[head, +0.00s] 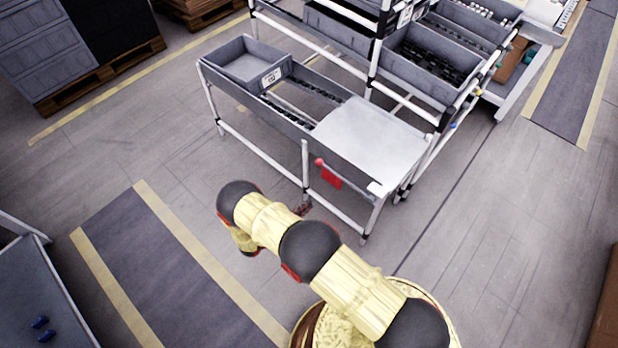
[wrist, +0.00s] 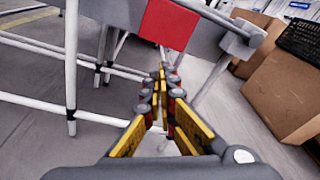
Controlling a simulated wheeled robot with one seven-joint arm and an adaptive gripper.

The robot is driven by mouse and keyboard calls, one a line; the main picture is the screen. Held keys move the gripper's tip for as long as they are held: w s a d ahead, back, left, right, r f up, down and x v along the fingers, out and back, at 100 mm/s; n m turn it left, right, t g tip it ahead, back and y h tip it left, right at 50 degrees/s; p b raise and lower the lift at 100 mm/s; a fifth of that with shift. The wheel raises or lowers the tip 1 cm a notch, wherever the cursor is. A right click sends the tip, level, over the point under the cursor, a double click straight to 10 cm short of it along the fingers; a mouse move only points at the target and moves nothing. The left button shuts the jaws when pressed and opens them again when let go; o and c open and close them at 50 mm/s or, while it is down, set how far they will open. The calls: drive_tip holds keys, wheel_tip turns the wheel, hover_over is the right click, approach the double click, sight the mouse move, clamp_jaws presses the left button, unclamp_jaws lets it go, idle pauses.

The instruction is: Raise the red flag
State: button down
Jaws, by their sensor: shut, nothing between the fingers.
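The red flag (head: 331,178) hangs on the near side of the grey workstation frame, with a small red knob (head: 319,162) at its upper left. In the wrist view the flag (wrist: 168,22) is a red square at the top middle. My gripper (wrist: 162,72) is shut and empty, its fingers pointing toward the frame. Its fingertips appear just below the flag in that picture; whether they touch it I cannot tell. In the head view my arm hides most of the gripper.
The workstation has a flat light top (head: 372,135) and a grey bin (head: 248,60). White legs and rails stand around the flag, including a post (wrist: 71,60) at left in the wrist view. Cardboard boxes (wrist: 287,95) are at right. The floor at left is open.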

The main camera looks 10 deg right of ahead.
sight(325, 178)
drive_tip(key=shift+w+a+r+n+t, duration=0.35)
drive_tip(key=shift+w+a+r+n, duration=0.05)
drive_tip(key=shift+w+r+n, duration=0.15)
drive_tip(key=shift+w+a+r+n+t, duration=0.35)
drive_tip(key=shift+w+r+n, duration=0.1)
drive_tip(key=shift+w+r, duration=0.1)
drive_tip(key=shift+f, duration=0.1)
drive_tip(key=b+x, duration=0.2)
drive_tip(key=x, duration=0.8)
drive_tip(key=shift+w+d, duration=0.1)
drive_tip(key=shift+d, duration=0.15)
drive_tip(key=shift+w+a+r+b, duration=0.1)
drive_tip(key=shift+w+r+b, duration=0.3)
drive_tip(key=shift+r, duration=0.45)
drive_tip(key=shift+w+a+r+b, duration=0.2)
drive_tip(key=shift+w+r, duration=0.4)
drive_tip(key=shift+r, duration=0.25)
drive_tip(key=shift+r, duration=0.1)
